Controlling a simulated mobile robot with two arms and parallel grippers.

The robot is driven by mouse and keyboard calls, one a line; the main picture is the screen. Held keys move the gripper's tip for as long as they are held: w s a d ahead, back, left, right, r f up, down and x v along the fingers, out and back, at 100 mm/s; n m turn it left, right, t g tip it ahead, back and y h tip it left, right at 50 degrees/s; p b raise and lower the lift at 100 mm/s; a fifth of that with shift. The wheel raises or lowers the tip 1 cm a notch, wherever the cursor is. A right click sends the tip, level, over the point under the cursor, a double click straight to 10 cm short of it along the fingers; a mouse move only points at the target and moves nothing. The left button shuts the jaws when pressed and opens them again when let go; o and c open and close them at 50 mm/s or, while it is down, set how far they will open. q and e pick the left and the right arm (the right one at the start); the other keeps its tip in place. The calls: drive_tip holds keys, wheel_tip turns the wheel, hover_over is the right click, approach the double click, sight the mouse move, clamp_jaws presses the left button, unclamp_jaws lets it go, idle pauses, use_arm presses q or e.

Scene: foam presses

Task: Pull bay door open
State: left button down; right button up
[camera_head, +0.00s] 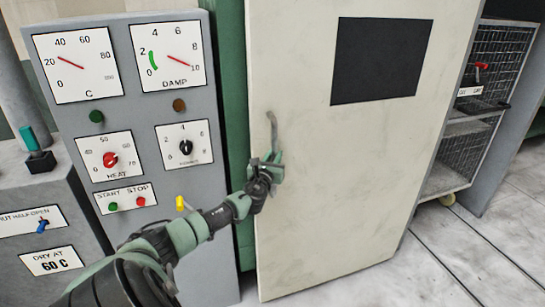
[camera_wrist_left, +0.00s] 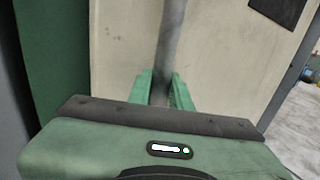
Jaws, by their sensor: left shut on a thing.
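The bay door (camera_head: 330,190) is a tall cream panel with a dark rectangular window (camera_head: 381,60) near its top. It stands at an angle to the green frame (camera_head: 233,100) at its left. A grey vertical handle (camera_head: 272,130) is on its left side. My left gripper (camera_head: 268,168) is shut on the lower part of the handle. In the left wrist view the handle (camera_wrist_left: 170,45) runs down between the two green fingers (camera_wrist_left: 162,88), with the door surface (camera_wrist_left: 125,50) behind it. My right gripper is not in view.
A grey control panel (camera_head: 145,225) with dials, knobs and start and stop buttons stands left of the door. A lower console (camera_head: 40,190) with a green lever is at far left. A wire-mesh cart (camera_head: 465,150) stands right of the door. Floor (camera_head: 450,260) is clear at lower right.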

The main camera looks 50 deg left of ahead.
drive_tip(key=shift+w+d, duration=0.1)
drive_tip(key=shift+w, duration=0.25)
use_arm(q)
drive_tip(key=c, duration=1.3)
unclamp_jaws()
drive_tip(key=shift+w, duration=0.1)
drive_tip(key=v, duration=0.6)
drive_tip(key=shift+d+f, duration=0.1)
drive_tip(key=shift+v, duration=0.85)
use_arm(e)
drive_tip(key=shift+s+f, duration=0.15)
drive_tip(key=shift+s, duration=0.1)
